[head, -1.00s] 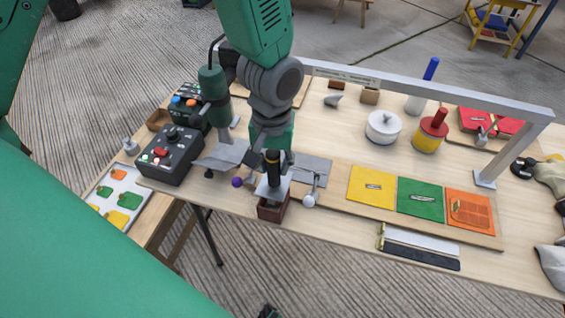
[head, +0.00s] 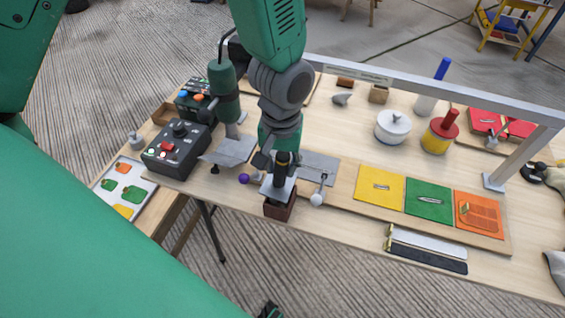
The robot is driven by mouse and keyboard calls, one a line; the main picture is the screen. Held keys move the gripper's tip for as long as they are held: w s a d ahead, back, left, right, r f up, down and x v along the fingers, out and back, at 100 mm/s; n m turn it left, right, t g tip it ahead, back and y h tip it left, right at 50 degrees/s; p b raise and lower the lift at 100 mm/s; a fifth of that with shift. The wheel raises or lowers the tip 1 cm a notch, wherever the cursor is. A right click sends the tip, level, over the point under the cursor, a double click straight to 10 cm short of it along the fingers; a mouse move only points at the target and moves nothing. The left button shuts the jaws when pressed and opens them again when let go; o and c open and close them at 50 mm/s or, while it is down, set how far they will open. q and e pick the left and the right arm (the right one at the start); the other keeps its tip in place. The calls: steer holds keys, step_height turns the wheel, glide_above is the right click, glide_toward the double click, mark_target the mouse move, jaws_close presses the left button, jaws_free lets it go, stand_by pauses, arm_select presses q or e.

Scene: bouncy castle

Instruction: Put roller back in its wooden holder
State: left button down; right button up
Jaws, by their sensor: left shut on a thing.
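My left gripper (head: 281,160) points down over the near edge of the wooden table and is shut on the black handle of a tool, which I take to be the roller (head: 282,172). The handle stands about upright between the fingers. A flat grey metal piece (head: 271,191) shows below it. The small dark brown wooden holder (head: 278,211) is directly under the handle, at the table's front edge. The roller's lower end is hidden by the grey piece and the holder's rim, so I cannot tell how deep it sits.
A purple ball (head: 244,179) and a white ball on a rod (head: 317,199) flank the holder closely. A black control box (head: 178,150) is left. Yellow (head: 379,186), green (head: 429,200) and orange (head: 478,213) panels lie right. A grey metal bar frame (head: 430,88) spans behind.

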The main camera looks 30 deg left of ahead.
mark_target(283, 178)
arm_select(q)
steer(key=shift+d+f, duration=0.2)
steer(key=shift+d, duration=0.25)
steer(key=shift+d+f, duration=0.25)
steer(key=shift+d, duration=0.3)
steer(key=shift+a+f, duration=0.3)
steer(key=shift+a, duration=0.15)
steer(key=shift+w+a+f+b, duration=0.1)
steer(key=shift+a+f+b, duration=0.3)
steer(key=shift+a, duration=0.25)
steer(key=shift+d, duration=0.7)
steer(key=shift+a+f, duration=0.5)
steer(key=shift+a, duration=0.1)
steer(key=shift+f, duration=0.25)
steer(key=shift+d, duration=0.4)
arm_select(e)
steer(key=shift+d+f, duration=0.7)
steer(key=shift+f, duration=0.15)
